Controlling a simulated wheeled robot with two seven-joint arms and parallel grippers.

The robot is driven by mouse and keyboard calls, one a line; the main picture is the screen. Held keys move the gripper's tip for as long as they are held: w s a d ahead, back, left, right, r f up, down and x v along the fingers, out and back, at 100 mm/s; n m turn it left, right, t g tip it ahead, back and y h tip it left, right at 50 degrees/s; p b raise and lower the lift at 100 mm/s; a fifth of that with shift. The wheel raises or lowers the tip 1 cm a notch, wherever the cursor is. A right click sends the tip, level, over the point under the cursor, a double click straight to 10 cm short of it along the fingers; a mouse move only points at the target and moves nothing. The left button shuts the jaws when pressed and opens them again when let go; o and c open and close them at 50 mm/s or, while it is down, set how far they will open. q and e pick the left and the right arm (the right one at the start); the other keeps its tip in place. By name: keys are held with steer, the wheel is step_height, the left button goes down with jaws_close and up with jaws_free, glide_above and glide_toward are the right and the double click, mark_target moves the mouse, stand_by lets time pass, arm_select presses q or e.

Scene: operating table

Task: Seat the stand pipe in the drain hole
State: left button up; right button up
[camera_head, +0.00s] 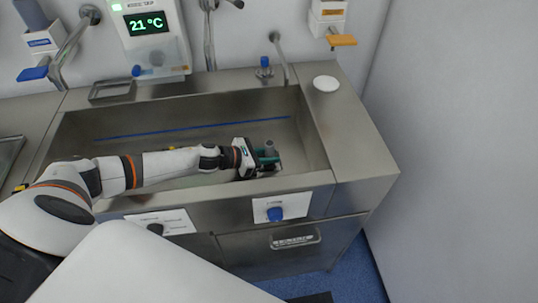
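My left arm reaches from the left over the steel sink basin (312,150). Its gripper (268,160) is low in the right part of the basin, with teal fingers on a short grey upright cylinder that looks like the stand pipe (269,146). The fingers appear closed around it. The pipe's top stands above the fingers, and its lower end is hidden by the gripper. The drain hole is not visible, so I cannot tell whether the pipe is in it. My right gripper is not in view.
A white round disc (326,84) lies on the right rim. A blue-topped fitting (264,68) and a curved spout (279,55) stand behind the basin. The right counter is mostly clear.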

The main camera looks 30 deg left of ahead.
arm_select(q)
steer(key=o, duration=0.4)
steer(key=shift+o, duration=0.2)
steer(key=shift+r+p, duration=0.3)
steer(key=shift+p, duration=0.05)
steer(key=shift+s+a, duration=0.25)
steer(key=b+v, duration=0.1)
steer(key=v, duration=0.8)
steer(key=shift+b, duration=0.3)
steer(key=shift+v, duration=1.15)
steer(key=shift+d+r, duration=0.1)
steer(key=shift+r, duration=0.05)
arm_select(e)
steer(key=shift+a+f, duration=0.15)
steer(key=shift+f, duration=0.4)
